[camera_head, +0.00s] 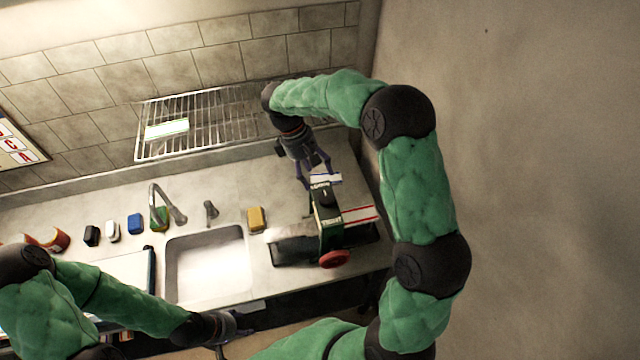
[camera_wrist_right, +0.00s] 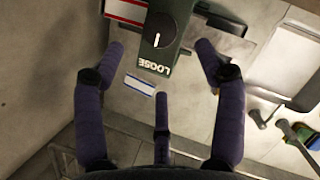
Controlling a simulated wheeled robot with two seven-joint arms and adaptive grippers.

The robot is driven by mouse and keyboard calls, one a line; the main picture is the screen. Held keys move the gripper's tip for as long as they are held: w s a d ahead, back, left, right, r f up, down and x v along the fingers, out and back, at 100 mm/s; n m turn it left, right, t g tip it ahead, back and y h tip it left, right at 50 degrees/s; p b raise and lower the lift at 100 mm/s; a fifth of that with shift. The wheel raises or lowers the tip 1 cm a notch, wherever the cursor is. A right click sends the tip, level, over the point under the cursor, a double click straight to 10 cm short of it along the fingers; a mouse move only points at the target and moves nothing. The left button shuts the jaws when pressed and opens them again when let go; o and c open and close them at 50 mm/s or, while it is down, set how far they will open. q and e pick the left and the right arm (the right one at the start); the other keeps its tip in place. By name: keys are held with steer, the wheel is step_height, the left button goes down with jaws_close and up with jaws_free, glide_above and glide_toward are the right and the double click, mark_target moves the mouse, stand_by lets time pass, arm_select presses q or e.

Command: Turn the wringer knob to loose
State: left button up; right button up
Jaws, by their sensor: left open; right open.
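The green wringer (camera_head: 329,230) stands on the counter right of the sink. Its round black knob (camera_wrist_right: 157,33) has a white pointer mark. In the right wrist view the mark runs roughly up and down, with its lower end toward the white LOOSE label (camera_wrist_right: 154,66). A second label, apparently TIGHT (camera_head: 331,220), is on the opposite side of the knob. My right gripper (camera_wrist_right: 161,55) is open and empty, beside the LOOSE end, with its fingers spread and apart from the knob. My left gripper (camera_head: 232,328) is open near the counter's front edge, away from the wringer.
A red-striped white piece (camera_head: 360,214) and a blue-striped one (camera_head: 325,178) lie by the wringer. A red round handle (camera_head: 334,259) is at its front. The sink (camera_head: 205,265), faucet (camera_head: 168,203) and yellow block (camera_head: 257,219) are left. A wire rack (camera_head: 225,118) is behind.

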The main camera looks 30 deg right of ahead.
steer(key=v, duration=0.3)
steer(key=shift+r, duration=0.1)
stand_by(0.5)
